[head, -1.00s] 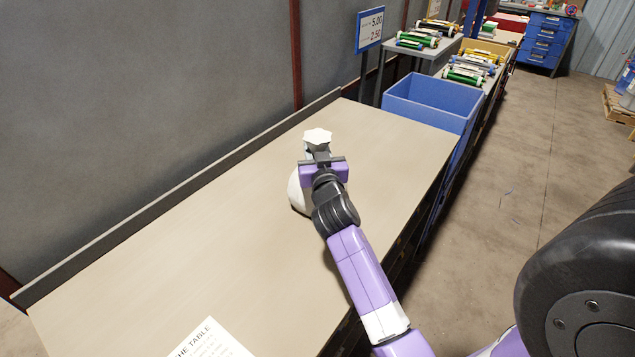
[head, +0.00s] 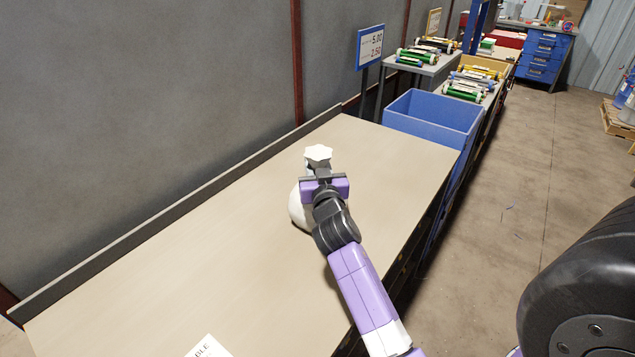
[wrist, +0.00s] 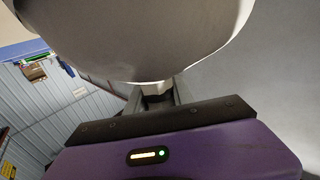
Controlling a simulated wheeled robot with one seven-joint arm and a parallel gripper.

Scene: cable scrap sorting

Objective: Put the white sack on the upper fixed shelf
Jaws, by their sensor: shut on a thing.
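The white sack (head: 297,208) shows in the head view as a rounded pale shape, partly hidden behind my wrist, over the tan table. A white scalloped top (head: 318,153) stands above my gripper (head: 322,178); I cannot tell whether it is part of the sack. In the wrist view the sack (wrist: 140,40) fills the upper middle, and my gripper (wrist: 158,95) is shut on its narrow end. The fingertips are mostly hidden by the sack. I cannot tell how far the sack is above the table. No upper fixed shelf can be made out.
The tan table (head: 190,260) is mostly clear, with a raised back edge and a paper (head: 208,348) at its near end. A blue bin (head: 430,112) stands beyond its far end. Grey stands with coloured rollers (head: 425,52) and a price sign (head: 370,40) are behind.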

